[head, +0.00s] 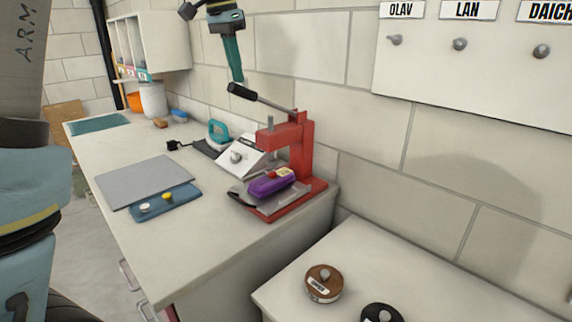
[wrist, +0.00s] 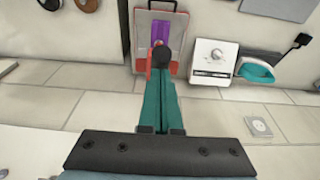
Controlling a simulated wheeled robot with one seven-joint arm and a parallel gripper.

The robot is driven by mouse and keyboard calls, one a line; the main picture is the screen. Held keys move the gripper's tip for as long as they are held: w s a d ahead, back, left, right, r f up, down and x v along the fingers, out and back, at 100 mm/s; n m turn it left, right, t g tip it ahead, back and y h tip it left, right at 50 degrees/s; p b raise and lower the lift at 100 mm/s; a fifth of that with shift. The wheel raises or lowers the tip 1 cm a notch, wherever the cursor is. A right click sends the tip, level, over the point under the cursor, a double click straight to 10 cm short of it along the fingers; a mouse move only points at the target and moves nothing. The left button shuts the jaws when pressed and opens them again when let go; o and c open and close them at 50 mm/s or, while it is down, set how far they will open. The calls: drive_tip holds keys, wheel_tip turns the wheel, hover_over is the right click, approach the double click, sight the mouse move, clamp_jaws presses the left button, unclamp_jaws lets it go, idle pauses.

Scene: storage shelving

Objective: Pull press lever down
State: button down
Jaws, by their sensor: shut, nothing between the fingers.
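The red press (head: 303,147) stands at the right end of the bench. Its lever (head: 262,98) slants up to the left and ends in a black handle (head: 241,91). My gripper (head: 238,80) points down with teal fingers together and empty, its tips just above the handle; I cannot tell whether they touch. In the wrist view, my gripper (wrist: 160,82) reaches toward the press, and the black handle end (wrist: 165,58) shows right beyond the tips. A purple object (head: 271,182) lies on the press base under the ram; it is partly covered by the handle in the wrist view.
A white device with a dial (head: 241,157) and a teal-handled tool (head: 218,133) stand left of the press. A grey plate (head: 148,182) and a blue tray (head: 165,202) lie on the bench (head: 190,240). The wall (head: 345,95) is close behind the press.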

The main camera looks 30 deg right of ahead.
wheel_tip(320, 180, up, 9)
drive_tip(key=p, duration=0.7)
drive_tip(key=shift+r+p, duration=0.2)
drive_tip(key=shift+p, duration=0.1)
drive_tip(key=a+f+n+y+b, duration=0.1)
drive_tip(key=a+f+n+b, duration=0.4)
drive_tip(key=a+f, duration=1.15)
drive_tip(key=s+a+f+n+t+y, duration=0.1)
drive_tip(key=s+a+f+n, duration=0.7)
drive_tip(key=s+a+f, duration=0.4)
drive_tip(key=shift+s+a+f+n, duration=0.3)
drive_tip(key=shift+s+a+f, duration=0.05)
drive_tip(key=shift+a+f, duration=0.6)
